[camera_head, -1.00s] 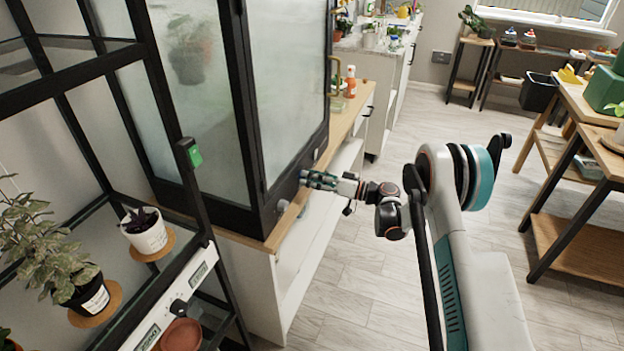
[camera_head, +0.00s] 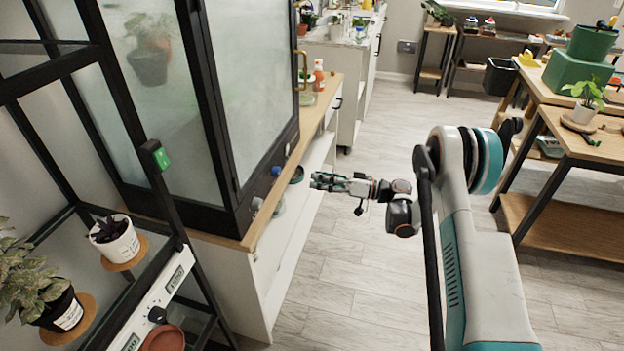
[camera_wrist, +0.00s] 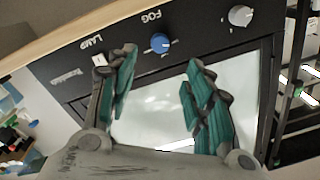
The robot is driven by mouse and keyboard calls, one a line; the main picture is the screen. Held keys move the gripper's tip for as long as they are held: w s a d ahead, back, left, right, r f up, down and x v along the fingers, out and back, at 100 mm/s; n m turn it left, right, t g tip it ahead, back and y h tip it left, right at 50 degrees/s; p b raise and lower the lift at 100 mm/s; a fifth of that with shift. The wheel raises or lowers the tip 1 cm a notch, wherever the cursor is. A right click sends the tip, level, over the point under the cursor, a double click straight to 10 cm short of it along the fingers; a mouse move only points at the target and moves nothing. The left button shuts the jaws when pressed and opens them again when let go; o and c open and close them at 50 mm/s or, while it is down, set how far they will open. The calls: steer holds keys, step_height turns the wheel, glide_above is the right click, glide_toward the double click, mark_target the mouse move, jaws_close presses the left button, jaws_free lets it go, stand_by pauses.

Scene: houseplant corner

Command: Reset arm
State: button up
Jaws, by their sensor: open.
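A shelf rack (camera_head: 160,190) with potted plants stands at the left. A wooden table (camera_head: 575,140) with a green box (camera_head: 577,75) and a small plant (camera_head: 586,95) stands at the right. The floor (camera_head: 350,265) between counter and table is clear.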

stand_by(0.4)
step_height(320, 180, up, 12)
steer(key=s+a+m+h, duration=0.1)
steer(key=s+m+h, duration=0.1)
steer(key=m+h, duration=0.15)
steer(key=s+d+r+m+h, duration=0.1)
steer(key=s+r+h, duration=0.4)
steer(key=s+r, duration=0.4)
steer(key=s+d+m+h, duration=0.1)
steer(key=s+d+h, duration=0.2)
steer(key=s, duration=0.6)
steer(key=s+d+m+t+h, duration=0.1)
steer(key=s+d+h, duration=0.2)
steer(key=s, duration=0.7)
steer(key=s+d+m+h, duration=0.1)
steer(key=s+d+h, duration=0.2)
steer(key=s, duration=0.7)
steer(key=d, duration=0.2)
steer(key=shift+s+d+f+t, duration=0.15)
steer(key=shift+d+f+t, duration=0.05)
steer(key=shift+d+t, duration=0.15)
